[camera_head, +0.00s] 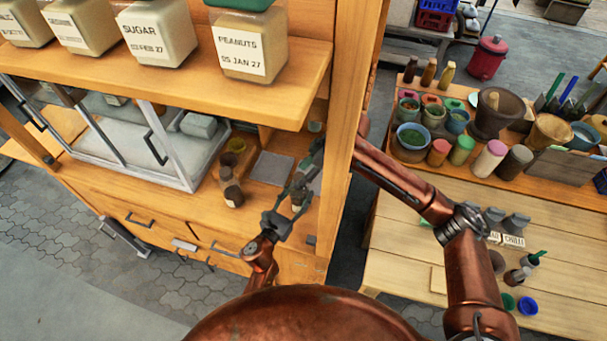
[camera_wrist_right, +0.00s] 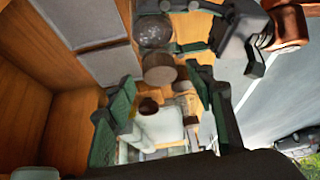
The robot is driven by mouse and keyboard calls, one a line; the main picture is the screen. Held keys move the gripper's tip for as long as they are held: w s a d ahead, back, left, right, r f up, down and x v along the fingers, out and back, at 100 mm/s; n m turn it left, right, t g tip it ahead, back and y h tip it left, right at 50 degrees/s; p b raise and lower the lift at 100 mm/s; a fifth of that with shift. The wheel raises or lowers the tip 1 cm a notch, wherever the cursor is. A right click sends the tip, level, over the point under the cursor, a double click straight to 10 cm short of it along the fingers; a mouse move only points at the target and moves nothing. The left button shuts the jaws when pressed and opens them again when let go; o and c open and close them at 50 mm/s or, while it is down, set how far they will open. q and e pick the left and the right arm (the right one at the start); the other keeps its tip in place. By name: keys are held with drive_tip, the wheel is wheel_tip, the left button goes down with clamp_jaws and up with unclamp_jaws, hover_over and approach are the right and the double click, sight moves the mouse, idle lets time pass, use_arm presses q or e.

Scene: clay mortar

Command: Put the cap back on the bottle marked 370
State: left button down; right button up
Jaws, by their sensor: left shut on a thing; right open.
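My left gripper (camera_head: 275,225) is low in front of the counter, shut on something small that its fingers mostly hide. It shows at the upper right of the right wrist view (camera_wrist_right: 235,50). My right gripper (camera_head: 306,182) is just above and beyond it, reached in past the wooden post. Its green fingers (camera_wrist_right: 163,112) stand apart. Between them, in the right wrist view, is a pale bottle-like thing (camera_wrist_right: 168,127) with a small dark brown round top (camera_wrist_right: 148,107). I cannot tell whether that top is a seated cap or whether the left gripper holds this thing. No 370 mark is readable.
Dark jars (camera_head: 231,190) stand on the counter, left of the grippers, near a grey square plate (camera_head: 271,168). The wooden post (camera_head: 350,110) stands close to my right arm. A shelf of labelled jars (camera_head: 250,45) is above. Pots and loose lids (camera_head: 527,305) occupy the right table.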

drive_tip(key=shift+r, duration=1.95)
drive_tip(key=shift+c, duration=0.3)
drive_tip(key=n, duration=0.3)
drive_tip(key=a+n+h, duration=0.1)
drive_tip(key=n, duration=0.1)
drive_tip(key=shift+s+a+n+g, duration=0.1)
drive_tip(key=shift+a+n+g, duration=0.05)
drive_tip(key=shift+n+g, duration=0.2)
drive_tip(key=n, duration=0.2)
drive_tip(key=n+h, duration=0.1)
drive_tip(key=n, duration=0.3)
drive_tip(key=shift+a+r+n, duration=0.2)
drive_tip(key=shift+a+n, duration=0.05)
drive_tip(key=shift+a, duration=0.1)
drive_tip(key=n, duration=0.2)
drive_tip(key=n+h, duration=0.1)
drive_tip(key=n, duration=0.3)
drive_tip(key=shift+r+g+h, duration=0.25)
drive_tip(key=shift+r+h, duration=0.15)
drive_tip(key=n, duration=0.1)
drive_tip(key=n+h, duration=0.1)
drive_tip(key=n, duration=0.1)
drive_tip(key=shift+d+r+n, duration=0.1)
drive_tip(key=shift+r+n, duration=0.2)
drive_tip(key=shift+r, duration=0.05)
drive_tip(key=n, duration=0.2)
drive_tip(key=r+n+h, duration=0.1)
drive_tip(key=n, duration=0.1)
drive_tip(key=shift+w+d, duration=0.25)
